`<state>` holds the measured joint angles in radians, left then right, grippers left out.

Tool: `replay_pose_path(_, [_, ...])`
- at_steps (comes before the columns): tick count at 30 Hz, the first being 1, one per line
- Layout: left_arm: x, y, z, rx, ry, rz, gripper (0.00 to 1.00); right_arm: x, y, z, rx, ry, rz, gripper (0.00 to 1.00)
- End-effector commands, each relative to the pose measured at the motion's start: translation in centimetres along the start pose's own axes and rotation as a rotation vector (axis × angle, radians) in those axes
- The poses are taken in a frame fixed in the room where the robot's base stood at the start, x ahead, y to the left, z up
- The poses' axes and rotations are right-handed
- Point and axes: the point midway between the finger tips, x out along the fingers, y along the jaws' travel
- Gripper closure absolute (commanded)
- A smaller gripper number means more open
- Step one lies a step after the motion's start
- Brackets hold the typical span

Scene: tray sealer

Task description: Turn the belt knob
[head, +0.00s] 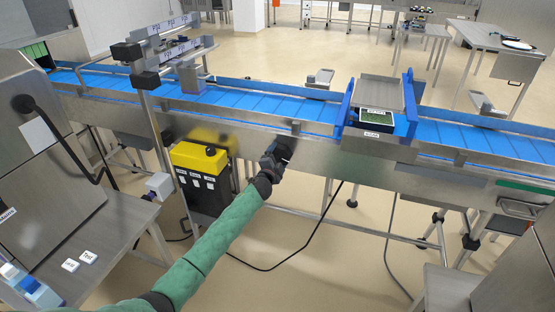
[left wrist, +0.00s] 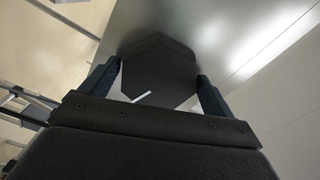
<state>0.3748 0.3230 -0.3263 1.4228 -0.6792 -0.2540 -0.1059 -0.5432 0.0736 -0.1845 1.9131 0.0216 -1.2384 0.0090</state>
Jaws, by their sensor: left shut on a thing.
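The belt knob (left wrist: 158,72) is a dark, faceted knob with a short white mark on its face, set on the metal side of the conveyor. In the left wrist view it sits between the two fingers of my left gripper (left wrist: 160,88), which is shut on it. In the head view my left gripper (head: 277,158) is at the front side panel of the conveyor, below the blue belt (head: 265,102), and hides most of the knob. My right gripper is in neither view.
A yellow and black box (head: 200,157) stands left of my gripper under the conveyor. A blue-sided frame with a tray (head: 377,121) sits over the belt to the right. A metal table (head: 95,235) is at the left. Floor in front is mostly clear, with black cables.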

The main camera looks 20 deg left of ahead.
Motion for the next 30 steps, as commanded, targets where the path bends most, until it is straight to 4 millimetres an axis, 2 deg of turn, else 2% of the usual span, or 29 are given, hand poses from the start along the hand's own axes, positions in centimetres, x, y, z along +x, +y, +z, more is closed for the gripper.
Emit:
replay_pose_path(8, [0.0, 0.2, 0.0, -0.001, 0.001, 0.002, 0.35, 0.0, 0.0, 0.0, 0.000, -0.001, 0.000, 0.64])
replay_pose_path(9, [-0.1, 0.2, 0.0, -0.001, 0.001, 0.002, 0.04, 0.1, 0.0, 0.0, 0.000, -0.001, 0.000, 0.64])
replay_pose_path(10, [-0.1, 0.2, 0.0, -0.001, 0.001, 0.002, 0.00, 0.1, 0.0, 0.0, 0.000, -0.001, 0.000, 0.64])
replay_pose_path(17, [-0.1, 0.1, 0.0, -0.001, 0.000, 0.001, 0.00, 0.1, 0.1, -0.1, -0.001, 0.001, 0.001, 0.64])
replay_pose_path(22, [-1.4, 0.2, 0.1, -0.001, 0.002, 0.001, 0.00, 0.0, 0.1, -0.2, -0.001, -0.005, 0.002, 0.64])
replay_pose_path(23, [-1.8, 0.2, 0.1, -0.001, 0.002, 0.000, 0.00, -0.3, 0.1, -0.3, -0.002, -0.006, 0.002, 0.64])
replay_pose_path(25, [-2.9, 0.3, 0.1, 0.000, 0.001, 0.002, 0.00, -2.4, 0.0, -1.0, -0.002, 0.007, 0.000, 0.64])
replay_pose_path(30, [-5.5, 0.3, 0.1, 0.000, 0.001, 0.001, 0.00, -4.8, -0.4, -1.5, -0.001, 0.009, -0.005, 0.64])
